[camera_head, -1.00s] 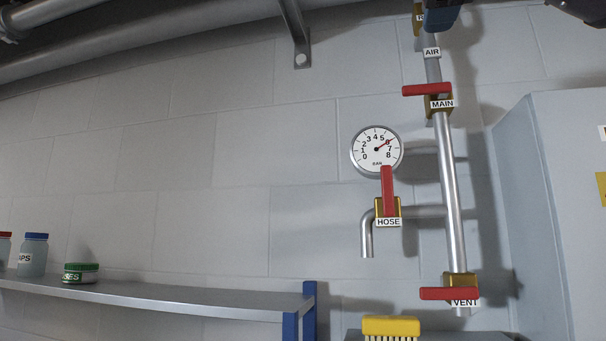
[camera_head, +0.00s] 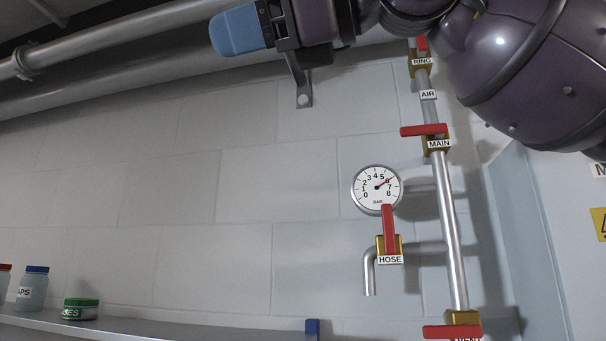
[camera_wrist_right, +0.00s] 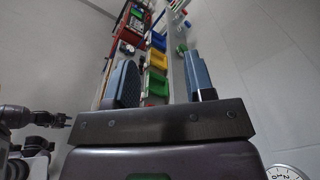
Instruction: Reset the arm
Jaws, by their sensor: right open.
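My right arm comes in from the top right of the head view, crossing in front of the upper wall. Its gripper (camera_head: 238,30) points left near the ceiling pipes, with a blue finger showing from the side. In the right wrist view the gripper (camera_wrist_right: 163,80) has its two blue fingers wide apart, with nothing held between them.
A vertical pipe (camera_head: 450,215) carries red-handled MAIN (camera_head: 424,130), HOSE (camera_head: 389,230) and VENT (camera_head: 452,332) valves. A gauge (camera_head: 377,189) reads about 6. Jars stand on a shelf (camera_head: 150,328) at lower left. A grey cabinet (camera_head: 560,230) stands right.

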